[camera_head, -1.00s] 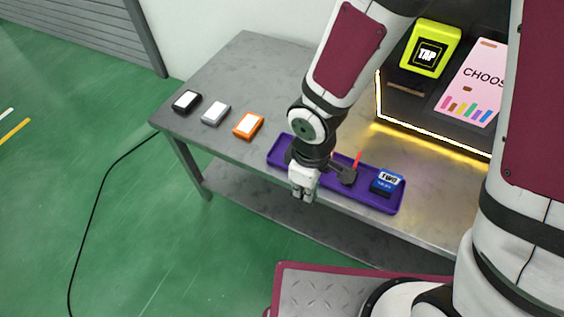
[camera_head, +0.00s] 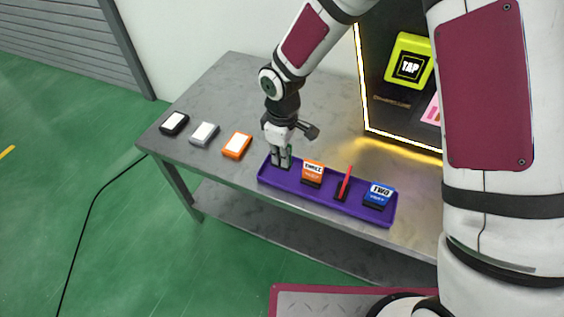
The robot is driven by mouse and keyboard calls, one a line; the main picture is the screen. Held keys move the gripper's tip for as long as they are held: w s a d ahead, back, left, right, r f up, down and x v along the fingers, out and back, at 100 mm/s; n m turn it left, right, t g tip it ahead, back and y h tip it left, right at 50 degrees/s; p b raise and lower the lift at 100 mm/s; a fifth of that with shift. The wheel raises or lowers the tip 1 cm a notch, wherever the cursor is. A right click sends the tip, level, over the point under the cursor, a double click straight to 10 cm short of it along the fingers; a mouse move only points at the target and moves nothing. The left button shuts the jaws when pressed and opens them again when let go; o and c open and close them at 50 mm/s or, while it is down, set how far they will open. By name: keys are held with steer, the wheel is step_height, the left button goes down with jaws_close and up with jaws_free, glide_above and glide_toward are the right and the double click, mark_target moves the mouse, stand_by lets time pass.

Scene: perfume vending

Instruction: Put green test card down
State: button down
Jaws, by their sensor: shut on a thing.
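My gripper (camera_head: 281,160) points down at the left end of the purple tray (camera_head: 330,203), its fingers low over the tray floor. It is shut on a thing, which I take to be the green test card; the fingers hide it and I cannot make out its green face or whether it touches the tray. To the right in the tray stand an orange card (camera_head: 312,173) marked THREE, a red card (camera_head: 345,182) seen nearly edge-on, and a blue card (camera_head: 378,195) marked TWO.
On the grey table (camera_head: 225,90), a black device (camera_head: 174,123), a grey device (camera_head: 204,133) and an orange device (camera_head: 237,145) lie left of the tray. A dark lit-edged machine with a yellow-green TAP reader (camera_head: 409,62) stands behind. The table's front edge is close to the tray.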

steer(key=shift+f+b, duration=0.35)
steer(key=shift+f, duration=1.15)
steer(key=shift+f, duration=0.2)
steer(key=c, duration=1.8)
jaws_free()
steer(key=shift+r, duration=0.15)
step_height(320, 180, up, 12)
steer(key=p, duration=0.2)
steer(key=shift+p, duration=0.4)
